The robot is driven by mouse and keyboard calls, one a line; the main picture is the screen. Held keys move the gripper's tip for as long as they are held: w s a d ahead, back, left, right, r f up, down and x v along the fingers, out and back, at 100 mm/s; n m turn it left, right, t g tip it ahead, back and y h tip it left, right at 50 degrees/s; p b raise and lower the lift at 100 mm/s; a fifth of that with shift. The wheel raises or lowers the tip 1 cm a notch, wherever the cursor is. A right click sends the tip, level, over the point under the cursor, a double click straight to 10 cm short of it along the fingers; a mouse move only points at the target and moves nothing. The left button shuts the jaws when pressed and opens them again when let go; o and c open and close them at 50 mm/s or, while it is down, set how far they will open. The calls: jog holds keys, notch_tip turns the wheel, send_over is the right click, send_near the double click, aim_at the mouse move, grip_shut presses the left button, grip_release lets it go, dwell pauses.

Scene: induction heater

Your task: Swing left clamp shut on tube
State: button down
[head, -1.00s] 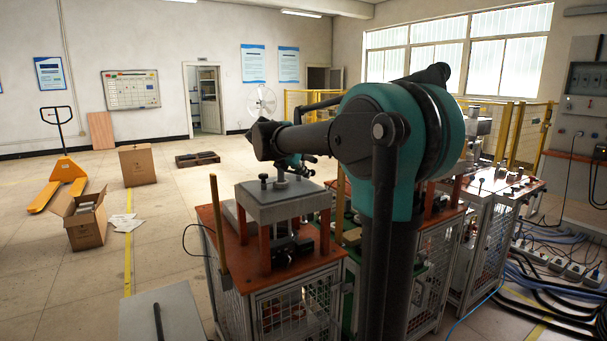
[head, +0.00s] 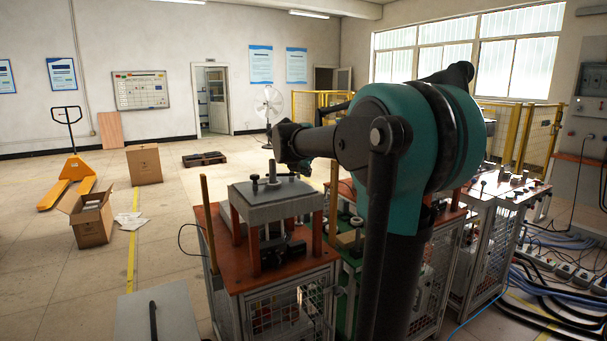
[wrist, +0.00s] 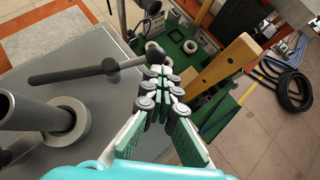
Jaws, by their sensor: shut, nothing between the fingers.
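My gripper (wrist: 160,75) is shut and empty in the wrist view, its green-padded fingers together. A dark rod-like handle (wrist: 70,74) lies left of the fingertips, its rounded end close to them; I cannot tell if they touch. A grey upright cylinder (wrist: 30,113) with a ring at its base stands on the grey plate (wrist: 100,125) at the left. Whether these are the clamp and tube is unclear.
A green plate (wrist: 202,62) with small fixtures lies beyond the fingertips. A tan bar (wrist: 226,61) rises right of them. Dark cables (wrist: 290,88) lie on the floor at right. A wire-mesh workstation (head: 488,235) stands at right in the head view; open floor lies left.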

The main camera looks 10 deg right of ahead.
jog(key=shift+w+d, duration=0.5)
jog(key=shift+d, duration=0.1)
jog(key=shift+w+d, duration=0.3)
jog(key=shift+w, duration=0.35)
jog(key=shift+w+d, duration=0.1)
jog(key=shift+w, duration=0.05)
